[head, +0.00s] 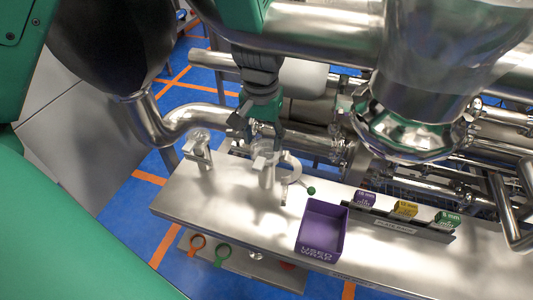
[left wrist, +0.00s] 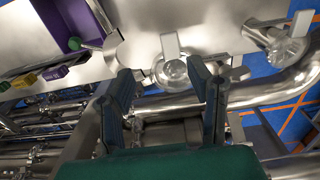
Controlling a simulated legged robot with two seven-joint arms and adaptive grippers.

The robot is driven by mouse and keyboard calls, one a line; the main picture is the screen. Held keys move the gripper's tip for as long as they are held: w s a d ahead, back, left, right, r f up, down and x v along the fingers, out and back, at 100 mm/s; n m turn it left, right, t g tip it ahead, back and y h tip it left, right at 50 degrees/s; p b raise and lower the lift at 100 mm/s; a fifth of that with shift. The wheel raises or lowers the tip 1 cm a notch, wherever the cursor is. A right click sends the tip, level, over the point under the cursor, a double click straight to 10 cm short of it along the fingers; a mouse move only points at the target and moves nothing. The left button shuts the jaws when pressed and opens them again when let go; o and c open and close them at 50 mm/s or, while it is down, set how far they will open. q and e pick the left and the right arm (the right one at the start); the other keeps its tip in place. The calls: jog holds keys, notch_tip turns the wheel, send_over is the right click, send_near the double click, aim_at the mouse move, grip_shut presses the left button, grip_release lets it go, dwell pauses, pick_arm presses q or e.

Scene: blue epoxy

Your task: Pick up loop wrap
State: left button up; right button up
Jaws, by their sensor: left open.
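My left gripper (head: 263,132) reaches down from the top over the steel bench (head: 180,192). Its jaws are open with nothing between the fingertips. A clear round piece with a pale upright tab (head: 265,165) stands on the bench just below it. In the left wrist view, this piece (left wrist: 172,72) shows between and beyond my fingers (left wrist: 163,78). A pale C-shaped piece (head: 294,166) stands just right of it, beside a small green ball (head: 311,190). I cannot tell for sure which piece is the loop wrap. My right gripper is not in view.
A similar clear piece with a tab (head: 198,149) stands further left. A purple box marked USED WRAP (head: 321,230) and a rack with purple, yellow and green labels (head: 405,209) stand to the right. Steel pipes (head: 190,118) run close behind. Orange (head: 197,244) and green (head: 222,255) rings show below.

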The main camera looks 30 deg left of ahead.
aim_at(256, 164)
pick_arm(q)
jog(key=f, duration=0.1)
jog(key=a+f, duration=0.1)
jog(key=f, duration=0.3)
jog(key=shift+s+a, duration=0.1)
jog(key=shift+a, duration=0.3)
jog(key=f, duration=0.3)
jog(key=shift+a+f+p, duration=0.2)
jog(key=shift+f+p, duration=0.1)
jog(key=shift+p, duration=0.1)
jog(key=shift+d+f, duration=0.2)
jog(key=shift+d, duration=0.5)
jog(key=shift+d+r, duration=0.1)
jog(key=shift+c, duration=1.3)
jog(key=c, duration=0.5)
jog(key=shift+a, duration=0.4)
jog(key=shift+c, duration=0.2)
jog(key=shift+a, duration=0.25)
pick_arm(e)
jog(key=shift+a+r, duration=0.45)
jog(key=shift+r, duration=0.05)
